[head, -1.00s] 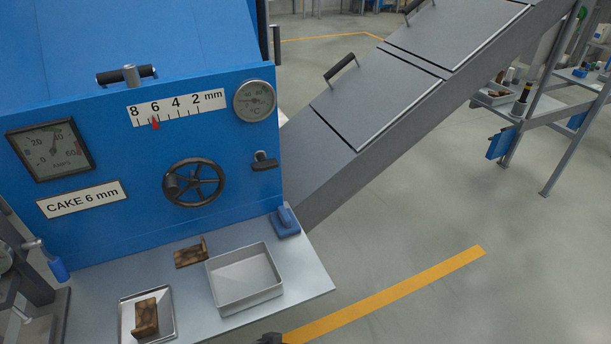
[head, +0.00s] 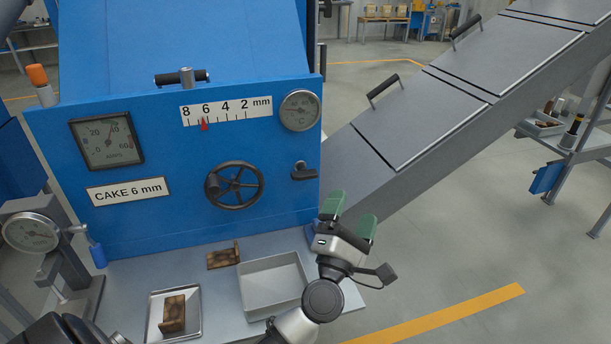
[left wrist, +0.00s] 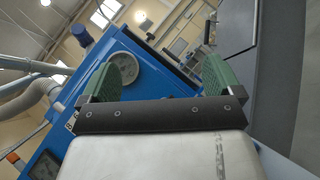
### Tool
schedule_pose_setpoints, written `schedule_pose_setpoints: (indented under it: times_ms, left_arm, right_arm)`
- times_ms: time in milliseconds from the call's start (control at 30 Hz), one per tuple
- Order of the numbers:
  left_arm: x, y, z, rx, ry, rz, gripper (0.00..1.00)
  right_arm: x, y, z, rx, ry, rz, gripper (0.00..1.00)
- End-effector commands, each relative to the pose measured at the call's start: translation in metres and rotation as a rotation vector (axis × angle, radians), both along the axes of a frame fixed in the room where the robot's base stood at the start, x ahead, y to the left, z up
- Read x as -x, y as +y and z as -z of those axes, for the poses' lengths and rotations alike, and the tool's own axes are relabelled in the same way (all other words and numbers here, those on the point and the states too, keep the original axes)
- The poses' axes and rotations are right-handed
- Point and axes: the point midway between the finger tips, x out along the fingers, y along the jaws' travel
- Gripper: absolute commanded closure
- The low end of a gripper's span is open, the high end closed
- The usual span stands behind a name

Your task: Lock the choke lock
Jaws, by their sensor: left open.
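The likely choke lock is a small dark lever (head: 304,172) on the blue front panel, right of the black spoked handwheel (head: 234,185) and below the round temperature gauge (head: 300,110). Its handle lies roughly level. My left gripper (head: 350,212) is open and empty, with green finger pads, below and to the right of the lever and apart from it. In the left wrist view the two green fingers (left wrist: 160,80) are spread wide, with the temperature gauge (left wrist: 124,67) beyond the left one. I cannot make out the lever there. My right gripper is not in view.
The scale pointer (head: 204,125) stands near 6 mm. A ledge below holds an empty tray (head: 250,297), a smaller tray (head: 153,325) and brown cake pieces. A sloping grey chute (head: 400,135) rises to the right. A dial gauge stand (head: 50,250) is at the left.

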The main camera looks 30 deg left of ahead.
Motion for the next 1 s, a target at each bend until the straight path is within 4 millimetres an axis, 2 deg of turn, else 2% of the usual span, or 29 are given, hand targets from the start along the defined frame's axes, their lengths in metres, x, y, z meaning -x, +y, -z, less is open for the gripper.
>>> schedule_pose_setpoints:
  times_ms: [100, 200, 300, 400, 667, 1000]
  left_arm:
    - [-0.015, 0.04, -0.004, 0.388, -0.057, -0.106, 0.06]
    - [-0.023, 0.064, 0.005, 0.668, -0.077, -0.196, 0.06]
    - [-0.027, 0.079, 0.018, 0.875, -0.082, -0.278, 0.06]
    - [-0.028, 0.085, 0.028, 1.002, -0.081, -0.336, 0.06]
    - [-0.038, 0.1, 0.034, 1.072, -0.077, -0.376, 0.06]
    - [-0.078, 0.148, 0.033, 1.069, -0.078, -0.376, 0.06]
  right_arm:
    - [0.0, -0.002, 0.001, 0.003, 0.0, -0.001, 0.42]
    - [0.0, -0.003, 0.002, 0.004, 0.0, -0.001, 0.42]
    - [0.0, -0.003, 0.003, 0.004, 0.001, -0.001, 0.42]
    - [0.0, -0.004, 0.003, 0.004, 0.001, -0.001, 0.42]
    - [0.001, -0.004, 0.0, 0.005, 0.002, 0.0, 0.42]
    - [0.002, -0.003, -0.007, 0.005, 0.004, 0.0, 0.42]
